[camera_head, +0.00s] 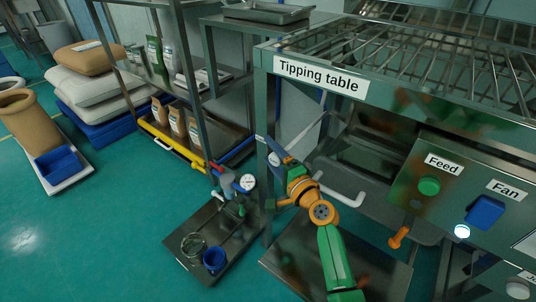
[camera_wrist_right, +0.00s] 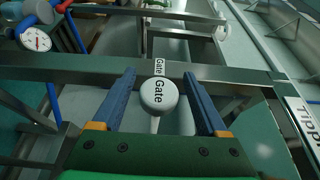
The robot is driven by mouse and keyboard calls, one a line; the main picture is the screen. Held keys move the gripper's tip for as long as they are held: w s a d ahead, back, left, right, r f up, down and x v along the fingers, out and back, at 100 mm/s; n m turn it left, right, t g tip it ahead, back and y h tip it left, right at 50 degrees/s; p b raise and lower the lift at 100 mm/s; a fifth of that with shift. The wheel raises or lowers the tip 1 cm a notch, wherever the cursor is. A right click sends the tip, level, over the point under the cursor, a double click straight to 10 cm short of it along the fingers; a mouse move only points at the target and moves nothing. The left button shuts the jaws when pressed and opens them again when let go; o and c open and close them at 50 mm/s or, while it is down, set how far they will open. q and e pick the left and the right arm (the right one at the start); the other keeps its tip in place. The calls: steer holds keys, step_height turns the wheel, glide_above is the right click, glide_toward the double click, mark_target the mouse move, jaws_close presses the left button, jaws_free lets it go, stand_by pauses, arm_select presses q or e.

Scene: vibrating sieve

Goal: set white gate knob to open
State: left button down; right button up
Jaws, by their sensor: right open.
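The white gate knob (camera_wrist_right: 158,95) is round, on a pale stem, with a "Gate" label on its face and a second "Gate" label on the metal bar just beyond it. My right gripper (camera_wrist_right: 160,74) is open, with one blue finger on each side of the knob and a visible gap on both sides. In the head view my right gripper (camera_head: 276,150) is by the front leg of the tipping table (camera_head: 400,85); I cannot make out the knob there. My left gripper is not in view.
A white bent handle (camera_head: 343,192) is close to the right of my right wrist. The control panel (camera_head: 405,190) with a green Feed knob (camera_head: 428,186) and blue Fan switch (camera_head: 485,211) stands further right. A pressure gauge (camera_head: 247,182) and pipes stand left of the gripper.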

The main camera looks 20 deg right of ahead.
steer(key=shift+w+a+f, duration=0.1)
steer(key=shift+w+a, duration=0.05)
steer(key=shift+w, duration=0.35)
jaws_close()
stand_by(1.1)
